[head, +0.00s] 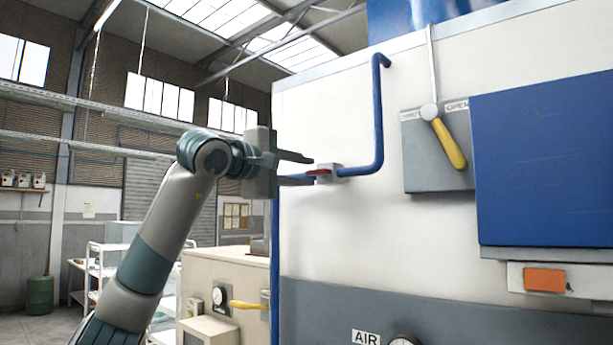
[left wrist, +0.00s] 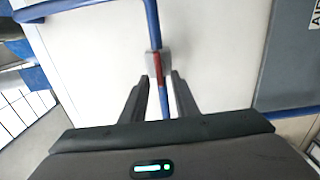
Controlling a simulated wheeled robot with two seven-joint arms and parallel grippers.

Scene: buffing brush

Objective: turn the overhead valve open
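The overhead valve (head: 331,172) is a small grey block with a red handle (head: 319,172) on a blue pipe (head: 377,120) against the white wall panel. In the left wrist view the red handle (left wrist: 158,68) lies along the pipe, just ahead of the fingertips. My left gripper (head: 311,171) is open, its two dark fingers pointing right toward the valve. In the left wrist view the left gripper (left wrist: 159,84) has one finger on each side of the pipe, with the handle lined up between them. I cannot tell whether they touch. My right gripper is not in view.
A grey plate (head: 420,165) with a yellow lever (head: 448,145) and a blue box (head: 545,150) stick out from the wall at right. An orange block (head: 545,279) sits below the box. A cream cabinet (head: 225,270) stands lower left. The white wall below the valve is clear.

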